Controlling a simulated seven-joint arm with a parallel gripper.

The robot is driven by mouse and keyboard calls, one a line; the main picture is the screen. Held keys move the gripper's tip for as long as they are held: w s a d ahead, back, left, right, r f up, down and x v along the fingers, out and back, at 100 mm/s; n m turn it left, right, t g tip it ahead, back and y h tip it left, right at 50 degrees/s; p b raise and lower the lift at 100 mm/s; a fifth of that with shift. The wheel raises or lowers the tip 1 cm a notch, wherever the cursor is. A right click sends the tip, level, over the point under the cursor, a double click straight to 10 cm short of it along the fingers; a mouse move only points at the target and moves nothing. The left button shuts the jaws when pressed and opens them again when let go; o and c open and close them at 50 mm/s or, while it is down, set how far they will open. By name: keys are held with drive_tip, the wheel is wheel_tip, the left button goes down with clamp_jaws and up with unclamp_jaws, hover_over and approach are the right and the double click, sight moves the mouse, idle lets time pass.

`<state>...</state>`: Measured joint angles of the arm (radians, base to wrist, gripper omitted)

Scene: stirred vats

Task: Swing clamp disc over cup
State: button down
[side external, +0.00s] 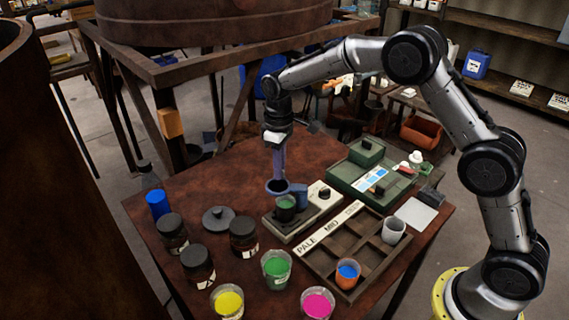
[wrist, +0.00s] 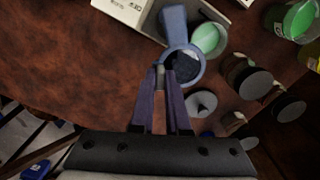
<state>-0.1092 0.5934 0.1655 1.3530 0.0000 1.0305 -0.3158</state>
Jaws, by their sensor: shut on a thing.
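The clamp disc is a blue ring with a dark middle (side external: 276,186), joined to a blue clamp body (side external: 298,195) on the pale stirrer base (side external: 318,204). My gripper (side external: 279,176) points down and is shut on the disc's near edge. In the wrist view the fingertips (wrist: 162,76) close on a small grey piece at the rim of the clamp disc (wrist: 203,69). The cup (side external: 286,214) with green contents stands on the stirrer plate, beside and partly under the ring. The cup (wrist: 209,38) also shows in the wrist view, partly hidden by the ring.
Dark lidded jars (side external: 172,232) and a grey lid (side external: 219,219) lie to the left. Cups of green (side external: 277,269), yellow (side external: 228,302) and pink (side external: 317,303) stand in front. A compartment tray (side external: 340,250) and a green case (side external: 372,180) fill the right side.

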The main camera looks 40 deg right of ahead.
sight(276, 193)
drive_tip(key=a+n, duration=0.1)
drive_tip(key=n, duration=0.1)
drive_tip(key=s+a+n, duration=0.1)
drive_tip(key=a+n, duration=0.1)
drive_tip(key=n, duration=0.1)
drive_tip(key=shift+s+n, duration=0.3)
drive_tip(key=shift+s+a+n, duration=0.3)
drive_tip(key=shift+s+n, duration=0.15)
drive_tip(key=shift+n, duration=0.55)
drive_tip(key=shift+s+a+n, duration=0.3)
drive_tip(key=shift+s+n, duration=0.15)
drive_tip(key=shift+n, duration=0.55)
drive_tip(key=c, duration=0.9)
unclamp_jaws()
wheel_tip(276, 193, up, 14)
